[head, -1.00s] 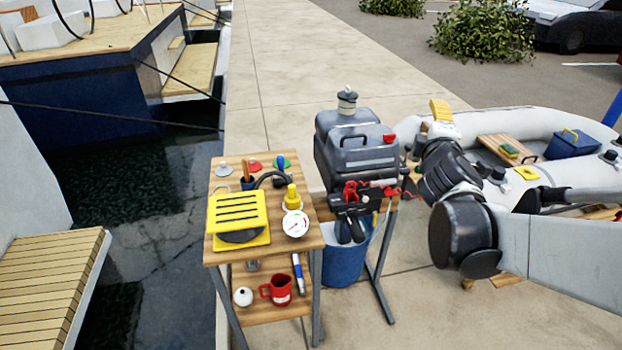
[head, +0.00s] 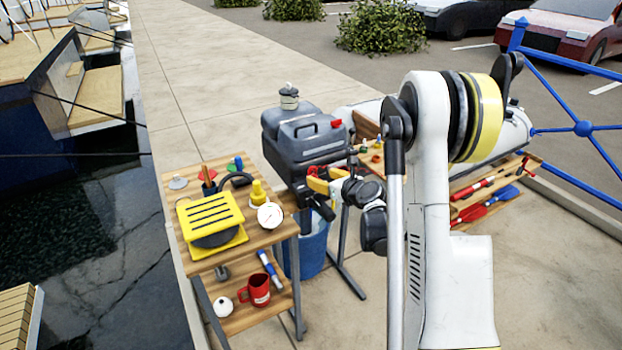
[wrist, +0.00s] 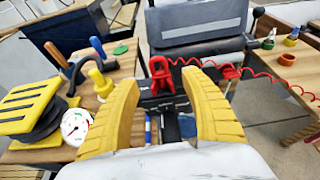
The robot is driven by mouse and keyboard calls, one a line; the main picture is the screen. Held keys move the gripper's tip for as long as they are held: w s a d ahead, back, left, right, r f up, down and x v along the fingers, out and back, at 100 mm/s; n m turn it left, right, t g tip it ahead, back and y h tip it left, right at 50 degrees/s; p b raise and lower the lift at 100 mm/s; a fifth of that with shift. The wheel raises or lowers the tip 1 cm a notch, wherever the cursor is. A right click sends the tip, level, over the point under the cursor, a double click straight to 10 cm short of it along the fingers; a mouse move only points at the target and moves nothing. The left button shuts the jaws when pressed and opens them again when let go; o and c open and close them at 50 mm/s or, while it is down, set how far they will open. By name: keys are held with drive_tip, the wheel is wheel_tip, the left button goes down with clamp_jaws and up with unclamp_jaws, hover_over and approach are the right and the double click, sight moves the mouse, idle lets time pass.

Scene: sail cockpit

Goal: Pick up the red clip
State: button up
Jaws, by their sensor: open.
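The red clip (wrist: 160,70) is on the front of a black outboard motor in the wrist view. A coiled red cord (wrist: 280,80) runs from beside it to the right. My gripper (wrist: 160,82) is open, with one yellow finger on each side of the clip's line of sight. The clip shows between the fingertips, and I cannot tell how far beyond them it is. In the head view my gripper (head: 317,181) is at the front of the motor (head: 318,208).
A blue bucket (head: 312,250) is below the motor.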

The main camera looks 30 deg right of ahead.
sight(314, 171)
drive_tip(key=x, duration=0.2)
drive_tip(key=b+x, duration=0.1)
drive_tip(key=x, duration=0.1)
drive_tip(key=r+b+x, duration=0.1)
drive_tip(key=x, duration=0.1)
drive_tip(key=shift+w, duration=0.35)
drive_tip(key=c, duration=1.1)
